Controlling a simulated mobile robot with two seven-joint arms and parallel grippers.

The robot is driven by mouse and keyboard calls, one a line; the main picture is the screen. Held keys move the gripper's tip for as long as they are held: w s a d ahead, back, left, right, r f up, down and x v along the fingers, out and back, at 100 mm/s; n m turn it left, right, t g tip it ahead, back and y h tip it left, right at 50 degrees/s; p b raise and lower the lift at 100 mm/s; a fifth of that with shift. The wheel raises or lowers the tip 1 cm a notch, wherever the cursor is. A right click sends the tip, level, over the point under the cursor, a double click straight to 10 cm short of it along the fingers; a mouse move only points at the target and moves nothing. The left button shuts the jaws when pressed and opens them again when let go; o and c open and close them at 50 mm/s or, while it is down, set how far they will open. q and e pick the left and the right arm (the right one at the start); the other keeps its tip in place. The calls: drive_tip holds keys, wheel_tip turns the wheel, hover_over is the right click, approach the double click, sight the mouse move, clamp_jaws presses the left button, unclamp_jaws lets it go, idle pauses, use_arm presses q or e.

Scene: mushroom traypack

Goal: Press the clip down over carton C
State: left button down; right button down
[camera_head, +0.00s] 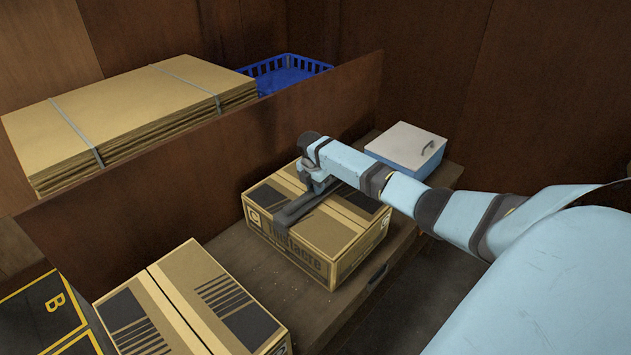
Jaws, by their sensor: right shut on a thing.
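Carton C (330,238) is a brown box with black stripes, printed lettering and a round C mark at its left corner. It sits on a wooden surface in the middle of the head view. My right gripper (314,186) is over the carton's top, reaching in from the right. It is shut on a dark grey bar, which looks like the clip (293,212). The bar lies low across the carton's top towards its front left edge; I cannot tell whether it is fully seated. The jaws are partly hidden by my wrist. My left gripper is not in view.
A wooden partition (330,100) runs behind carton C. Beyond it are strapped cardboard sheets (140,105) and a blue basket (275,65). A white-lidded blue box (405,142) stands behind right.

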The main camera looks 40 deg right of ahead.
drive_tip(key=shift+f, duration=0.55)
drive_tip(key=c, duration=0.9)
unclamp_jaws()
